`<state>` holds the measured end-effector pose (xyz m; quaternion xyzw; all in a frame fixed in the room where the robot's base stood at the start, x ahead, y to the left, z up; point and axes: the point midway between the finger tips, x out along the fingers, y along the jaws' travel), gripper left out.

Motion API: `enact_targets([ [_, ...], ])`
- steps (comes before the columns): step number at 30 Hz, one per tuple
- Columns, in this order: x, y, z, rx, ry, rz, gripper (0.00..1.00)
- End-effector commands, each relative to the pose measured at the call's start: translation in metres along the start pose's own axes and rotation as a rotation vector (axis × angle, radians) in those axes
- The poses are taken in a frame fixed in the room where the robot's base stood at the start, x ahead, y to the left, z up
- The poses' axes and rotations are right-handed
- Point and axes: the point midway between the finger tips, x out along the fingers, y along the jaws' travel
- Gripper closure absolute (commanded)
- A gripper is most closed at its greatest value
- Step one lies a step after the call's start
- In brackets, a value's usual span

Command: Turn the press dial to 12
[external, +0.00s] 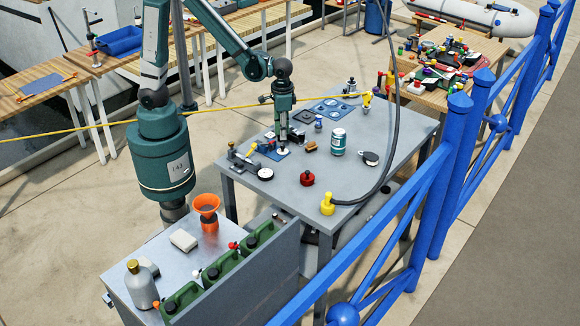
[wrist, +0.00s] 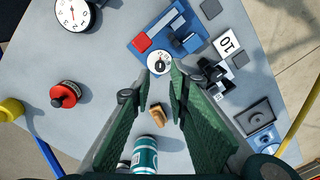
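My gripper (external: 283,138) points down over the grey steel table. In the wrist view its fingers (wrist: 160,82) are apart with nothing held between them. A small white round dial (wrist: 159,64) with a dark centre sits just beyond the fingertips, at the edge of a blue plate (wrist: 148,41); it seems to be the press dial. I cannot read its number, and contact with the fingers is not clear. In the external view the dial (external: 283,151) shows right below my gripper.
A larger white-faced gauge (wrist: 75,14) with a red needle stands upper left. A red knob (wrist: 65,95), a yellow fitting with a hose (external: 328,205), a brown block (wrist: 157,114) and a teal-white can (external: 338,141) stand nearby.

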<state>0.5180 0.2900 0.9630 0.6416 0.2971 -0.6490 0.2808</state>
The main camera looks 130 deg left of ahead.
Motion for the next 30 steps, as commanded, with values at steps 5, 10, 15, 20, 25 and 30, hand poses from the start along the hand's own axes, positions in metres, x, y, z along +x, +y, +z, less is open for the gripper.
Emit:
enact_targets([
  [5, -0.021, 0.000, 0.001, 0.000, 0.000, 0.000, 0.82],
  [10, -0.040, 0.000, 0.001, 0.000, 0.000, 0.000, 0.82],
  [15, -0.054, 0.000, 0.000, 0.000, 0.000, 0.000, 0.82],
  [20, -0.061, 0.000, 0.000, 0.000, 0.000, 0.000, 0.82],
  [25, -0.062, 0.000, 0.000, 0.000, 0.000, 0.000, 0.82],
  [30, -0.062, 0.000, 0.000, 0.000, 0.000, 0.000, 0.82],
])
